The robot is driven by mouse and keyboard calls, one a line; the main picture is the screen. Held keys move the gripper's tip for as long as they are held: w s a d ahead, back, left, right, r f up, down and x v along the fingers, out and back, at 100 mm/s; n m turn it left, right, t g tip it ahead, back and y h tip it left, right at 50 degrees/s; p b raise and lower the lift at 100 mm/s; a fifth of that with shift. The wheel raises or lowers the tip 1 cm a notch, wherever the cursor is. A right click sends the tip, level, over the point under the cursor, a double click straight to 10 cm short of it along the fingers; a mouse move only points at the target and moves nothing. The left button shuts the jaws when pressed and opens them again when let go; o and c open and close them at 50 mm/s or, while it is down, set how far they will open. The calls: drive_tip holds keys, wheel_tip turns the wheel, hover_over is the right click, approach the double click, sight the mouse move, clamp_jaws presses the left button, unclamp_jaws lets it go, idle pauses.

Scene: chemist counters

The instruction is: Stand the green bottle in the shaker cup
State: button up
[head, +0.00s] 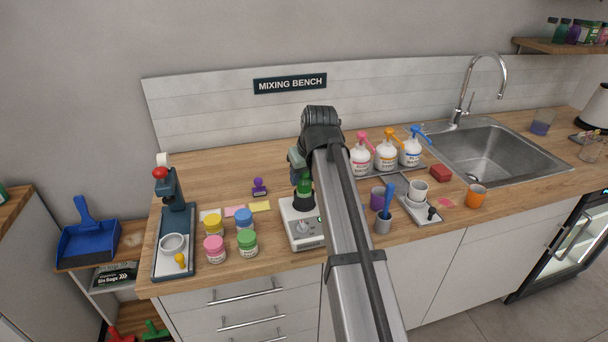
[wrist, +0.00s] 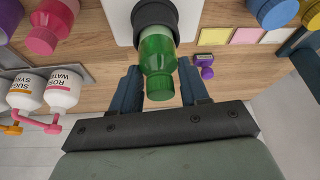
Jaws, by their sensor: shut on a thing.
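The green bottle (head: 304,187) is upright between my gripper and the white shaker (head: 302,228). Its lower end is at the black shaker cup (head: 304,203) on top of that machine. In the wrist view the green bottle (wrist: 157,55) points its cap toward the camera, and its far end meets the black cup (wrist: 155,14). I cannot tell how deep it sits in the cup. My gripper (wrist: 158,78) is shut on the bottle, one blue finger on each side. In the head view my arm hides part of the gripper.
Several lidded jars (head: 214,249) stand left of the shaker. A purple stamp (head: 259,187) is behind them. A purple cup (head: 377,198) and a grey cup with a blue pestle (head: 383,223) stand close on the right. Pump bottles (head: 386,156) stand at the back right.

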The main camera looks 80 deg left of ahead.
drive_tip(key=shift+f, duration=0.25)
drive_tip(key=o, duration=1.1)
drive_tip(key=shift+r, duration=0.3)
drive_tip(key=v, duration=1.2)
drive_tip(key=shift+r, duration=0.1)
